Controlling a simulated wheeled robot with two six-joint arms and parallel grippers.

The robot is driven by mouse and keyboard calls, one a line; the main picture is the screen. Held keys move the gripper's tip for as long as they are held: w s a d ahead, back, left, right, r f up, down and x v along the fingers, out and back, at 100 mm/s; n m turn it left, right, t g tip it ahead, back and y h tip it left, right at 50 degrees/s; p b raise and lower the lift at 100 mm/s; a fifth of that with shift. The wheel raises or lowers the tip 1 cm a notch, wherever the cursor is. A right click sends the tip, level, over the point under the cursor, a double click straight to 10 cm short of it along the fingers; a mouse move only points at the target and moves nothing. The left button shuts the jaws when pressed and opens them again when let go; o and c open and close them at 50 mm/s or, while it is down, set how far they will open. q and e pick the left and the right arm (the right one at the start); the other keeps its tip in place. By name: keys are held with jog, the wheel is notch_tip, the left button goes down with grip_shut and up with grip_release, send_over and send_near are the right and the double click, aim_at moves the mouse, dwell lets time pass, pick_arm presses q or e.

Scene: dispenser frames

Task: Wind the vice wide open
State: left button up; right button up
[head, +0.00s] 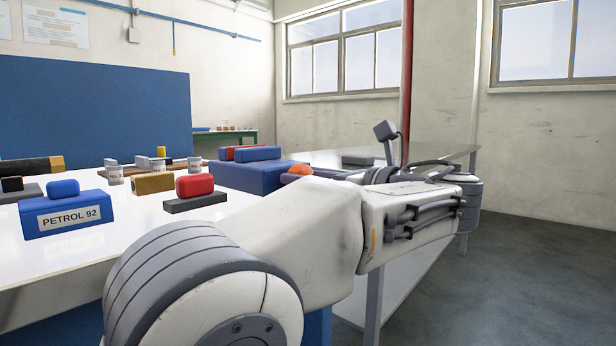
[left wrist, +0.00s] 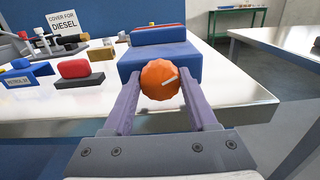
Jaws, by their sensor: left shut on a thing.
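The blue vice (head: 250,178) stands at the right end of the white bench, and it also shows in the left wrist view (left wrist: 190,62). A blue block and a red block lie across its top; how far apart its jaws are I cannot tell. In the head view the knob (head: 299,170) shows just above my arm. My left gripper (left wrist: 160,84) is shut on the knob, one finger on each side. My right gripper is out of view.
On the white bench (left wrist: 70,103) are a blue "PETROL 92" block (head: 66,216), a red-topped grey block (head: 196,190) and small cans (head: 114,174). A second table (head: 340,158) stands behind the arm. Open floor (head: 540,260) lies at the right.

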pick_arm(q)
jog(key=n+p, duration=0.2)
jog(key=n, duration=0.1)
jog(key=shift+r, duration=0.2)
jog(key=shift+f+n+p, duration=0.25)
jog(key=shift+n+p, duration=0.25)
jog(key=shift+n, duration=0.6)
jog(key=o, duration=1.4)
jog(key=shift+p+v, duration=2.25)
jog(key=shift+v, duration=3.1)
jog(key=shift+a, duration=0.1)
jog(key=shift+c, duration=0.2)
